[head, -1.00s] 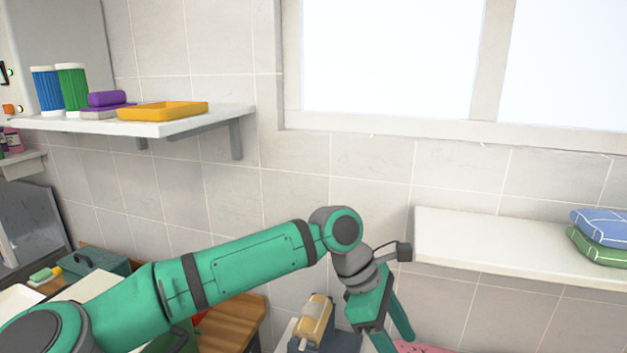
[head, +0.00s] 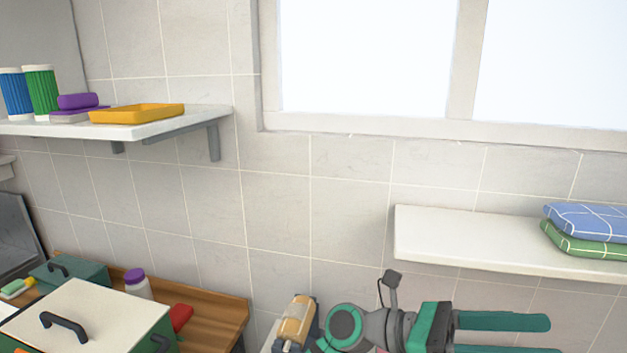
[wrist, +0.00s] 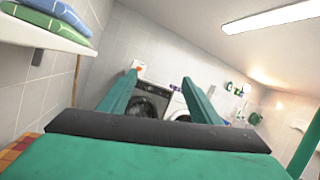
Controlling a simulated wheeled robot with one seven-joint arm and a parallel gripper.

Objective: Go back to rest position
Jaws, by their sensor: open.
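My gripper (head: 502,337) is low in the head view, right of centre, with its two green fingers pointing right and spread apart. It is below the white right-hand shelf, and nothing shows between the fingers. In the wrist view my gripper (wrist: 162,88) is also open and empty, and the room lies beyond the fingertips. Most of my arm is below the bottom edge of the head view.
The white right shelf (head: 450,238) holds blue (head: 590,218) and green (head: 585,245) folded towels. The left shelf (head: 190,123) carries a yellow tray (head: 137,114). A lidded box (head: 110,310) stands lower left. A dark-fronted washing machine (wrist: 150,104) shows in the wrist view.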

